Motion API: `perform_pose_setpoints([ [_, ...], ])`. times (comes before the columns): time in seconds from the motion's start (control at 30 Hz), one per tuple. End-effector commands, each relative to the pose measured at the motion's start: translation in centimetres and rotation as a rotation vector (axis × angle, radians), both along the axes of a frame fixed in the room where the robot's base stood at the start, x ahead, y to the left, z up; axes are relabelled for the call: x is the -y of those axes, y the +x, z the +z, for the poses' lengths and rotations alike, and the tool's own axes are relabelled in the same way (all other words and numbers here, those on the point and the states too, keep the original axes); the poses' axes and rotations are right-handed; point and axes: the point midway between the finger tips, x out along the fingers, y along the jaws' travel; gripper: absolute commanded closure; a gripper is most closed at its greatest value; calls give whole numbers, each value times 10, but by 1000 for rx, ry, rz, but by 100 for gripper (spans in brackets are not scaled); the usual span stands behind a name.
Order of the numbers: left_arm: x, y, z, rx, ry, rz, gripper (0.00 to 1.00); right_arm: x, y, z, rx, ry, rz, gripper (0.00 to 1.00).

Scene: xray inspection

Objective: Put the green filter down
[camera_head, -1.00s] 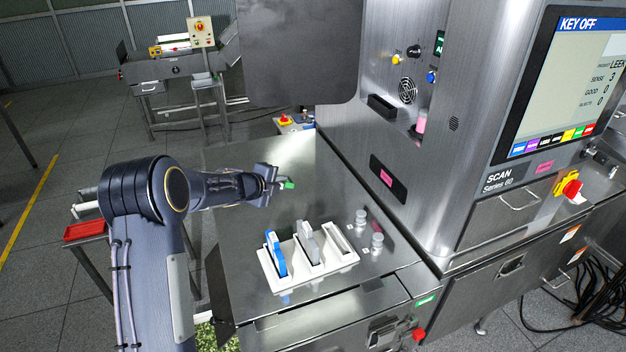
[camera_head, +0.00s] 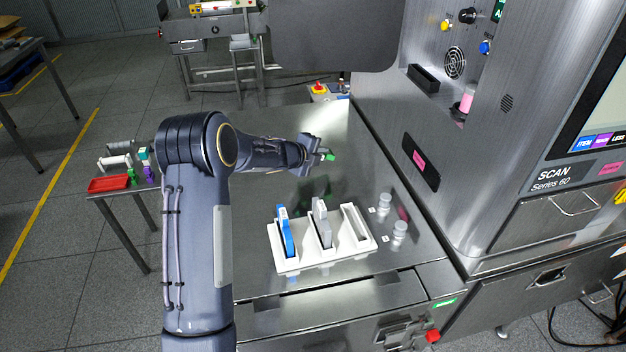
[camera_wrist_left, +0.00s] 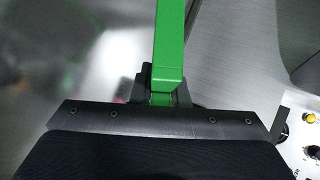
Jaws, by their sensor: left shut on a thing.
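My left gripper (camera_head: 318,154) is shut on the green filter (camera_head: 330,156) and holds it above the steel table, behind the white rack. In the left wrist view the green filter (camera_wrist_left: 169,45) is a green bar rising from between the jaws; the fingertips are mostly hidden. The white rack (camera_head: 290,264) stands on the table, with a blue filter (camera_head: 285,232) in its left slot and a grey filter (camera_head: 321,222) in its middle slot. The right slot looks empty. My right gripper is not in view.
Small clear glass pieces (camera_head: 399,231) stand right of the rack. The scanner cabinet (camera_head: 450,140) rises at the right. A side table with a red tray (camera_head: 109,184) is at the left.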

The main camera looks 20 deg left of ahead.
Motion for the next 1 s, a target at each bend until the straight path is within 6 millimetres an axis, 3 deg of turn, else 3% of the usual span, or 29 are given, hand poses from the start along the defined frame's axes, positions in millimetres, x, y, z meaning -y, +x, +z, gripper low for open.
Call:
perform_pose_setpoints([
  [0.03,0,0,-15,1,0,0,100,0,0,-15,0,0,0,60],
  [0.3,0,0,-38,0,-1,0,100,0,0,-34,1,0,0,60],
  [0.73,0,0,-41,0,0,0,100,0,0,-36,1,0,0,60],
  [0.77,0,0,-41,0,0,0,82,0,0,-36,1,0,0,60],
  [0.83,0,0,-41,0,0,0,73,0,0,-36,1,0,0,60],
  [1.0,0,0,-41,0,0,0,71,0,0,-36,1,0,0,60],
])
